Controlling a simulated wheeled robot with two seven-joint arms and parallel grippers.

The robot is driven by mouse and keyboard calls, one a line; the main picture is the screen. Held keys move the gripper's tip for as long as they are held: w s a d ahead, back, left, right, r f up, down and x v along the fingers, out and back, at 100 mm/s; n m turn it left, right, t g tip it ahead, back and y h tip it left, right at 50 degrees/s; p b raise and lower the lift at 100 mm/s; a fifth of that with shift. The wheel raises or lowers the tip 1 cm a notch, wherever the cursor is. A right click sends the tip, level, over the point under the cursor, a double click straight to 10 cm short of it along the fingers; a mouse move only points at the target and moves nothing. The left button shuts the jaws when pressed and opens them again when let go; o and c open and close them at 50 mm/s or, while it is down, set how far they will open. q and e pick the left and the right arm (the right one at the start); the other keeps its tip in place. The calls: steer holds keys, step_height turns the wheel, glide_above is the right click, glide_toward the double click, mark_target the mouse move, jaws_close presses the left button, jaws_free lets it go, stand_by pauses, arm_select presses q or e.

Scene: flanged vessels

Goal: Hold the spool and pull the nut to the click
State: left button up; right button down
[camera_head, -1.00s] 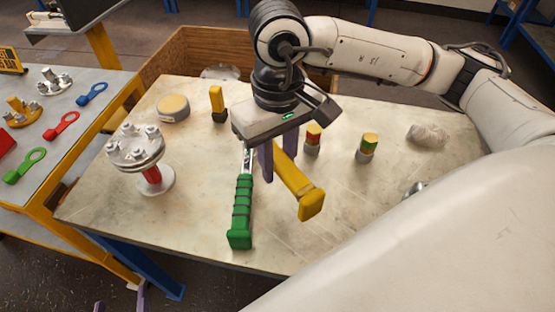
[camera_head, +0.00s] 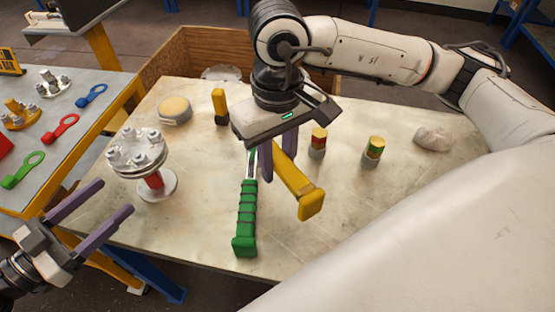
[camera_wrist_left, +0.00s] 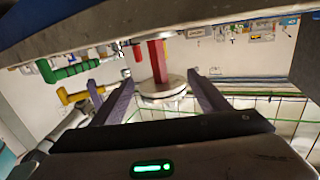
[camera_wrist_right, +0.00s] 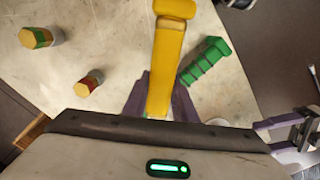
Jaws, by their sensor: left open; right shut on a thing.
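The spool (camera_head: 155,180) stands upright at the table's left side, with a round base, a red neck and a wide top flange (camera_head: 136,150) carrying several nuts. My left gripper (camera_head: 117,195) is open and empty, front left of the spool and apart from it. The left wrist view shows the red neck (camera_wrist_left: 158,60) and base disc (camera_wrist_left: 165,86) beyond the spread fingers. My right gripper (camera_head: 278,167) is shut on a yellow-handled tool (camera_head: 305,199), which also fills the middle of the right wrist view (camera_wrist_right: 166,60). The tool's working end is hidden by the gripper.
A green-handled wrench (camera_head: 245,222) lies beside the held tool. A short yellow-and-black tool (camera_head: 219,105), a round tan-topped thing (camera_head: 175,109), two banded cylinders (camera_head: 318,143) (camera_head: 373,150) and a pale lump (camera_head: 432,138) are also on the table.

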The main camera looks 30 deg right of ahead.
mark_target(152, 187)
arm_select(q)
steer(key=shift+w+f+g, duration=0.2)
steer(key=shift+g, duration=0.3)
arm_select(e)
steer(key=shift+w, duration=0.2)
arm_select(q)
steer(key=shift+w+d+f+b, duration=0.15)
steer(key=shift+d+b, duration=0.3)
steer(key=shift+d, duration=0.15)
arm_select(e)
steer(key=shift+s+f, duration=0.1)
steer(key=shift+f, duration=0.2)
arm_select(q)
steer(key=b+x, duration=0.2)
steer(key=x, duration=0.2)
steer(key=shift+w+d, duration=0.1)
steer(key=shift+d, duration=0.2)
steer(key=shift+p+x, duration=0.6)
steer(key=shift+x, duration=1.3)
arm_select(e)
steer(key=shift+f, duration=0.35)
arm_select(q)
steer(key=c, duration=1.6)
steer(key=shift+o, duration=0.2)
